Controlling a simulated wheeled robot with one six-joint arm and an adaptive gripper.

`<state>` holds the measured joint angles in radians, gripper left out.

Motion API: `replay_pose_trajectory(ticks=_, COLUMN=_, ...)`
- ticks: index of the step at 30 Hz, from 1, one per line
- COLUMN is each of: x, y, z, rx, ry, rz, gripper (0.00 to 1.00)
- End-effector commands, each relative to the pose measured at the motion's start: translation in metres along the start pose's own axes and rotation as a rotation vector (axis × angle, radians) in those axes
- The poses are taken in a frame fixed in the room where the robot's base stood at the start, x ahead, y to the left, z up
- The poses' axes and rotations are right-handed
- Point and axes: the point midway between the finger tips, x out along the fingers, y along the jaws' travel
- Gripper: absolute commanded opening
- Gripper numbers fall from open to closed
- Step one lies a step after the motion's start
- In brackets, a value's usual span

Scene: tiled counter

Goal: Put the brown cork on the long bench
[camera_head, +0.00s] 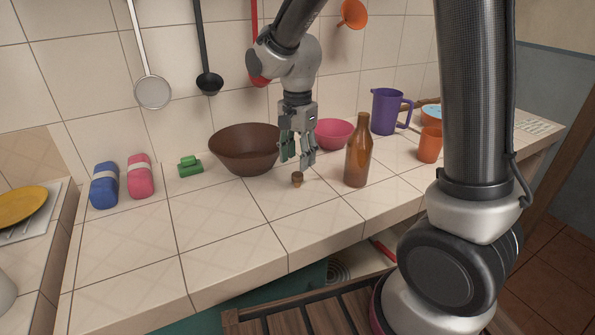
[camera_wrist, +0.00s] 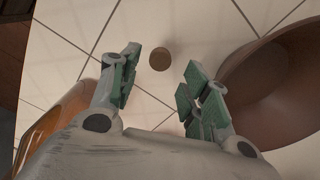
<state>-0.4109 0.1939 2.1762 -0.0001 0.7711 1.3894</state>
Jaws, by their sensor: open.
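The brown cork (camera_head: 297,179) stands on the tiled counter between the brown bowl and the amber bottle. In the wrist view the cork (camera_wrist: 159,59) lies ahead of and between my open fingers, touching neither. My gripper (camera_head: 298,160) is open and empty, pointing down just above the cork; its green-padded fingers also show in the wrist view (camera_wrist: 155,90). The long bench may be the slatted wooden surface (camera_head: 320,312) low in front of the counter; I cannot tell for sure. My arm's base hides part of it.
The amber bottle (camera_head: 358,155) stands close to the right of my gripper. The brown bowl (camera_head: 240,150) is close on the left, with a pink bowl (camera_head: 335,133) behind. A purple jug (camera_head: 388,112) and orange cup (camera_head: 430,145) stand farther right. The counter's front left is clear.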

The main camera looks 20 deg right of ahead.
Motion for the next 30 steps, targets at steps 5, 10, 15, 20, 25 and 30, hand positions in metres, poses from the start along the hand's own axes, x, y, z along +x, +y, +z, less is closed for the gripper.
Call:
replay_pose_trajectory(ticks=5, x=-0.037, y=-0.001, z=0.000, rx=0.000, ry=0.001, rz=-0.004, gripper=0.47)
replay_pose_trajectory(ticks=10, x=-0.054, y=-0.001, z=0.000, rx=0.000, ry=0.000, rz=-0.001, gripper=0.47)
replay_pose_trajectory(ticks=15, x=-0.059, y=0.001, z=-0.001, rx=-0.003, ry=0.000, rz=-0.002, gripper=0.47)
replay_pose_trajectory(ticks=20, x=-0.081, y=0.029, z=-0.014, rx=-0.095, ry=0.013, rz=-0.044, gripper=0.47)
replay_pose_trajectory(ticks=25, x=-0.123, y=0.108, z=-0.034, rx=-0.360, ry=0.078, rz=-0.135, gripper=0.47)
replay_pose_trajectory(ticks=30, x=-0.143, y=0.193, z=-0.038, rx=-0.653, ry=0.194, rz=-0.190, gripper=0.47)
